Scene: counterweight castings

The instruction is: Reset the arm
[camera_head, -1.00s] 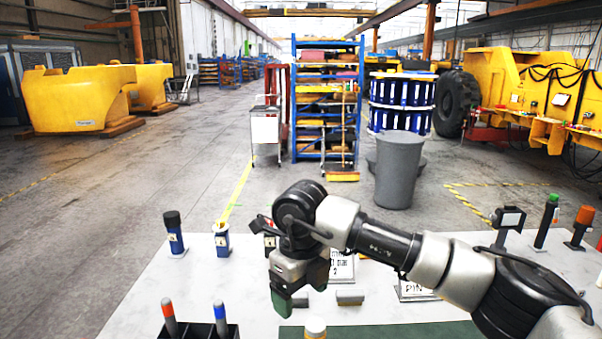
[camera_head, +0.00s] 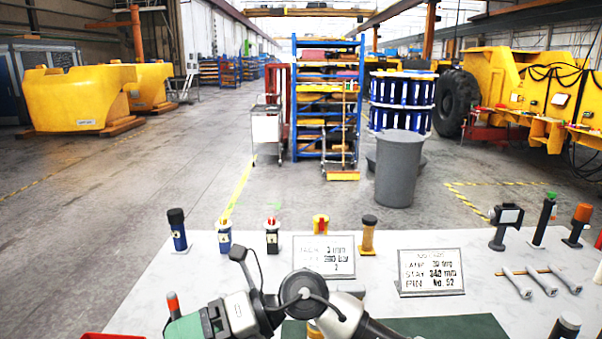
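My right arm enters from the bottom edge right of centre, bends at a dark round joint and reaches left. Its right gripper (camera_head: 188,326) is low at the left front of the white table (camera_head: 370,300), pointing left. A greenish piece shows at its tip, partly cut off by the frame's bottom edge. I cannot tell whether it is a finger or something held, nor whether the fingers are apart. My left gripper is not in view.
Two printed signs stand mid-table, a left sign (camera_head: 323,257) and a right sign (camera_head: 430,272). Several upright tools line the back edge, including a brown-bodied one (camera_head: 368,234). Metal bolts (camera_head: 530,283) lie at right. A red tray edge (camera_head: 110,336) shows bottom left.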

